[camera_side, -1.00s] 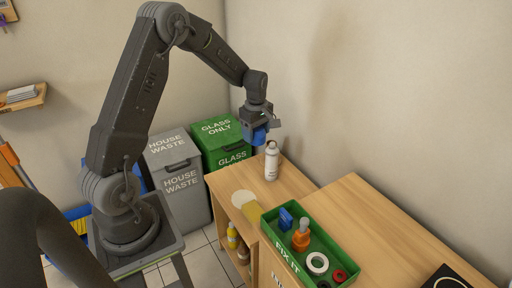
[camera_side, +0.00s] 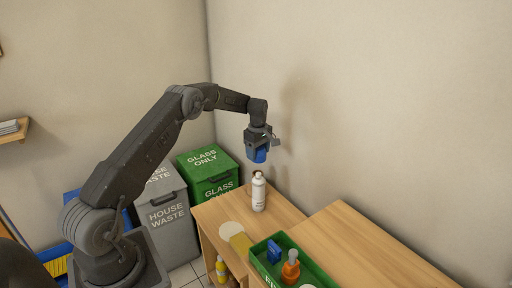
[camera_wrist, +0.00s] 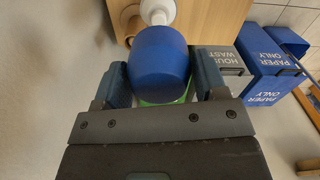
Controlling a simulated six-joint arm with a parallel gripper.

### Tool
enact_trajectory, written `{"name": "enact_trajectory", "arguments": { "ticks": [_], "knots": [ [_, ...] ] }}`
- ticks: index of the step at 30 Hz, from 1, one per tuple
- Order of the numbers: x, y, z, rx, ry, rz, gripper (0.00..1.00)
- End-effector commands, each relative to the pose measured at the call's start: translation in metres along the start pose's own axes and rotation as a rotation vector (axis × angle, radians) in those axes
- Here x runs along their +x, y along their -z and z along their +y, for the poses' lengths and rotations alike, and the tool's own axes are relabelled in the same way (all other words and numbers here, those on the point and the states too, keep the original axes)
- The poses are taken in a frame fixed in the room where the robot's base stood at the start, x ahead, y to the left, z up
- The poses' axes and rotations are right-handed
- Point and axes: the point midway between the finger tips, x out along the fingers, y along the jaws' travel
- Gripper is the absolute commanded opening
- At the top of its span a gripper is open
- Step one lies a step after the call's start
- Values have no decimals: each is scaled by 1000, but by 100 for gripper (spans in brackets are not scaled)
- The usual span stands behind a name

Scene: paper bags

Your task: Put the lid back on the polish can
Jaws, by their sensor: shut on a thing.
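The polish can (camera_side: 258,193) is a white spray can standing upright and uncapped on the wooden cabinet top. Its white top (camera_wrist: 158,11) shows at the upper edge of the wrist view. My gripper (camera_side: 259,149) is shut on the blue lid (camera_side: 259,157), which points down. In the side view the lid hangs above the can with a small gap. In the wrist view the lid (camera_wrist: 159,58) sits between both fingers and hides part of what lies behind it, and the can's top shows just past its far end.
A green toolbox (camera_side: 316,275) with a blue item and an orange bottle (camera_side: 290,268) stands nearer the camera. A pale round disc (camera_side: 231,229) lies on the cabinet. Grey and green bins (camera_side: 207,172) stand behind at left. The wall is close behind the can.

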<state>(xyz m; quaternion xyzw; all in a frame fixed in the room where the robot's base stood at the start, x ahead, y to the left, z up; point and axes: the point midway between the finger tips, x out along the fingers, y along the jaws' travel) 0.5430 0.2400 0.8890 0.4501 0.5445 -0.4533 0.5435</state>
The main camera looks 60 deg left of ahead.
Motion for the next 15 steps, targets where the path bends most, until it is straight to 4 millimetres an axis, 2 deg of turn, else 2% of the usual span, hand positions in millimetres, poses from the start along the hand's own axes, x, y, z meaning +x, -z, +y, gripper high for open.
{"name": "enact_trajectory", "arguments": {
  "ticks": [3, 15],
  "knots": [
    [14, 0, 1, 0, -3, 1, 44],
    [43, 0, 1, 0, -3, 0, 44]
  ]
}}
